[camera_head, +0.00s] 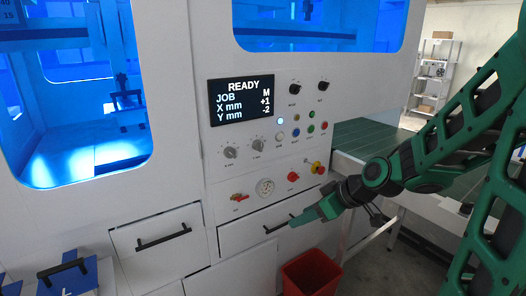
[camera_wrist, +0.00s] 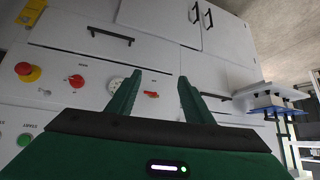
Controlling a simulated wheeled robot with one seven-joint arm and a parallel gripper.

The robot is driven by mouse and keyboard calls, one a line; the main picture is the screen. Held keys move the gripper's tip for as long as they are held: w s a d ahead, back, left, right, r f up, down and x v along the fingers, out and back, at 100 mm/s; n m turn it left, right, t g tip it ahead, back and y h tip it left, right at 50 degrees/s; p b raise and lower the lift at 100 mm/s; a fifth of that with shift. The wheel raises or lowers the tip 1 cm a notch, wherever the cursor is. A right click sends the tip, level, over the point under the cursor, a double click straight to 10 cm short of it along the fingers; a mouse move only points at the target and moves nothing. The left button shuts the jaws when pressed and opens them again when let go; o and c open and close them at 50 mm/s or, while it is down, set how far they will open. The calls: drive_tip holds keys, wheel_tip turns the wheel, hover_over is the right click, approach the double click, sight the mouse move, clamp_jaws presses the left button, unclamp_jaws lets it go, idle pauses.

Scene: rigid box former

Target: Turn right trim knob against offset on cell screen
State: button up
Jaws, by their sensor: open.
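The cell screen (camera_head: 241,99) reads READY, JOB M, X mm +1, Y mm -2. My gripper (camera_head: 298,219) is below and right of the knobs, in front of the drawer, apart from the panel. In the wrist view my gripper (camera_wrist: 158,82) has its two fingers apart with nothing between them. The trim knobs are not visible in the wrist view.
A red-and-yellow emergency stop (camera_head: 317,168), a red knob (camera_head: 293,177), a gauge (camera_head: 265,187) and a red handle (camera_head: 239,198) sit below the trim knobs. Several coloured buttons are right of them. A drawer handle (camera_head: 278,227) protrudes near my gripper; a red bin (camera_head: 311,273) stands below.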

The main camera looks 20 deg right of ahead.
drive_tip(key=w+a+r+n+t+y, duration=0.2)
drive_tip(key=w+a+r+t, duration=0.15)
drive_tip(key=w, duration=0.35)
drive_tip(key=m+t, duration=0.2)
drive_tip(key=t, duration=0.4)
approach(262, 147)
drive_tip(key=x, duration=0.9)
drive_tip(key=shift+s, duration=0.1)
drive_tip(key=c, duration=1)
